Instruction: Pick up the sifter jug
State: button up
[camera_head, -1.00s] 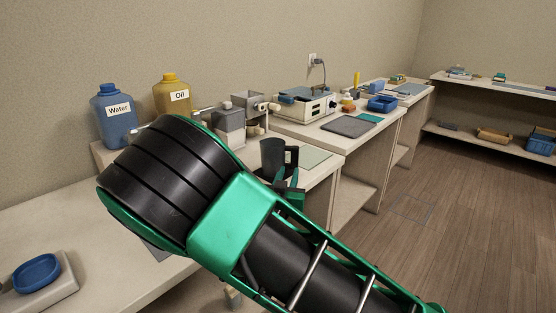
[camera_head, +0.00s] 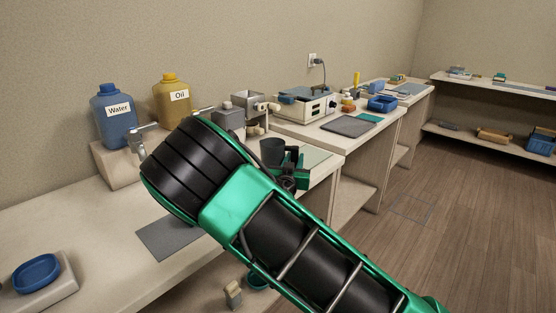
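A dark grey cup-like vessel (camera_head: 272,150), which looks like the sifter jug, stands near the right end of the near counter. Its lower part is hidden behind my arm. My gripper (camera_head: 293,168), black and green, is just to the right of this vessel and overlaps its right side in the view. The fingertips are small and partly covered, so I cannot tell whether they are open, shut or touching the vessel.
Blue Water jug (camera_head: 114,118) and yellow Oil jug (camera_head: 172,98) stand at the back left. A grey mat (camera_head: 165,238) and blue dish (camera_head: 37,273) lie on the near counter. A wax warmer (camera_head: 305,103) and grey slab (camera_head: 348,125) are on the counter beyond. Floor at right is clear.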

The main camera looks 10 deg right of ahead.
jog(key=shift+c, duration=0.3)
grip_shut()
dwell(1.1)
